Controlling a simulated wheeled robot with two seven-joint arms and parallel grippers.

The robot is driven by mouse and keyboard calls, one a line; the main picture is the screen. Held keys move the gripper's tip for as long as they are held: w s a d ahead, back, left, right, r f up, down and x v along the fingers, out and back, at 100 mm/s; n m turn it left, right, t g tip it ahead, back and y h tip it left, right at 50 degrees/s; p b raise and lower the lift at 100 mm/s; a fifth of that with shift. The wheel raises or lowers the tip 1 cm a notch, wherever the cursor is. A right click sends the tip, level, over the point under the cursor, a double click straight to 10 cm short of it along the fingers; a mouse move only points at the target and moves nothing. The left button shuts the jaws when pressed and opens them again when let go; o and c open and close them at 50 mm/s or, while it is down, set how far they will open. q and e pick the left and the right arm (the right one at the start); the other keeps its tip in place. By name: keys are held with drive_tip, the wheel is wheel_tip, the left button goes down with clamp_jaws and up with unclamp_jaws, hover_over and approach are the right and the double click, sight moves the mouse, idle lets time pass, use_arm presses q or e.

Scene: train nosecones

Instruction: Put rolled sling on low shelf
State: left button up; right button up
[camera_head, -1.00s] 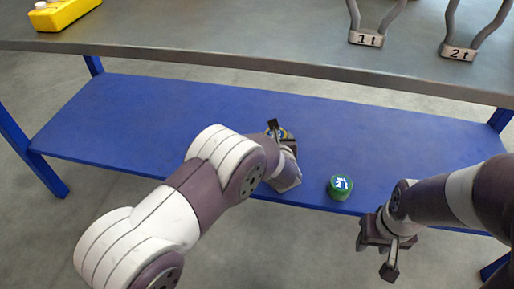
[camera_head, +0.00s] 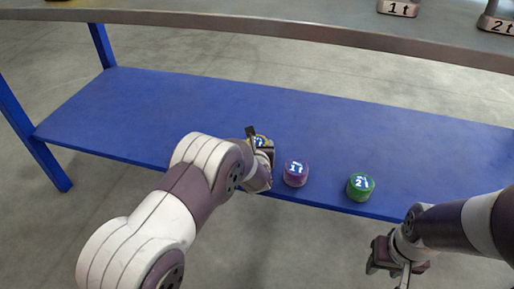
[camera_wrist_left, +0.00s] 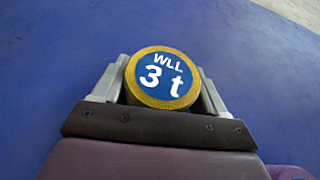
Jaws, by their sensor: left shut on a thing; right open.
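A yellow rolled sling with a blue "WLL 3 t" label (camera_wrist_left: 162,80) sits between the fingers of my left gripper (camera_head: 258,152), mostly hidden by it in the head view. My left gripper is shut on it, over the front part of the blue low shelf (camera_head: 170,105). Whether the sling touches the shelf I cannot tell. A purple rolled sling marked 1t (camera_head: 295,173) and a green rolled sling marked 2t (camera_head: 360,187) stand on the shelf to the right. My right gripper (camera_head: 388,268) is open and empty in front of the shelf.
The grey tabletop (camera_head: 250,27) overhangs the shelf at the back. Grey shackle-like pieces marked 1t (camera_head: 397,8) and 2t (camera_head: 497,24) are on it. The left and back of the shelf are clear. A blue leg (camera_head: 38,140) stands at the left end.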

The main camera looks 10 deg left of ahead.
use_arm(q)
drive_tip(key=o, duration=1.2)
drive_tip(key=shift+f, duration=0.1)
